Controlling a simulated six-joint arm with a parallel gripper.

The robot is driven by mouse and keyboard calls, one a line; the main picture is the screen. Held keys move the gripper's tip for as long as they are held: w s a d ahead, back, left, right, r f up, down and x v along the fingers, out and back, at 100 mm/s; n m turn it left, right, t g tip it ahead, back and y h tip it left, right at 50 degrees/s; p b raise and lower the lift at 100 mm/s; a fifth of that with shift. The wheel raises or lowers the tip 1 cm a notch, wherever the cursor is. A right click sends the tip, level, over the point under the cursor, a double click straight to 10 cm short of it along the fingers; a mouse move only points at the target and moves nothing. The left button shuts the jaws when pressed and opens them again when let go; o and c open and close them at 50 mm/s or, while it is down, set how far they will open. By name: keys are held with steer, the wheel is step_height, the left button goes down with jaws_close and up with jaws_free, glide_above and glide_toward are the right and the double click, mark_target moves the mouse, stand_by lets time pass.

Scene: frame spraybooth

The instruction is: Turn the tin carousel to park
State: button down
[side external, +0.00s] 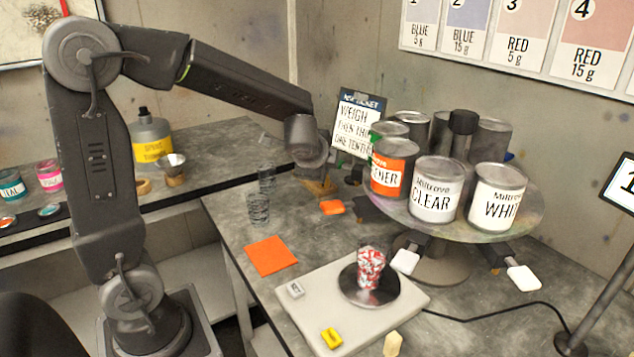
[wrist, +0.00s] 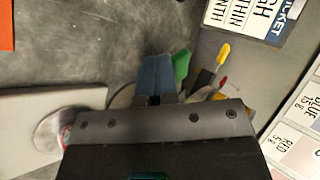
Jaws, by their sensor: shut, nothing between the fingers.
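The tin carousel (side external: 520,208) is a round grey turntable on a pedestal at the right of the side view. It carries several tins, including a white-labelled CLEAR tin (side external: 435,190), a WHITE tin (side external: 496,198) and an orange-labelled tin (side external: 393,168). Arms with coloured ends stick out below it, two of them white (side external: 405,261). My gripper (side external: 317,172) is shut and empty, pointing down at the carousel's left side. In the wrist view my gripper (wrist: 158,97) lies close to a blue piece (wrist: 155,72) and a green piece (wrist: 181,66); contact cannot be told. No park mark can be made out.
A pale scale (side external: 300,318) with a red-and-white cup (side external: 370,266) stands in front of the carousel. An orange sheet (side external: 271,255) and clear cups (side external: 258,207) are left of it. A ticket (side external: 357,124) stands behind; a cable runs at the right.

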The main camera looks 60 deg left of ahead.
steer(key=w+a+m+t+h, duration=0.1)
steer(key=w+a, duration=0.3)
steer(key=w, duration=0.4)
steer(key=w+a+m, duration=0.1)
steer(key=w+a, duration=0.2)
steer(key=w, duration=0.5)
steer(key=w+d+m+t+h, duration=0.1)
steer(key=w+m+h, duration=0.3)
steer(key=w, duration=1)
steer(key=shift+w+d+m+t+h, duration=0.3)
steer(key=shift+d+m+h, duration=0.1)
steer(key=shift+d+m, duration=0.45)
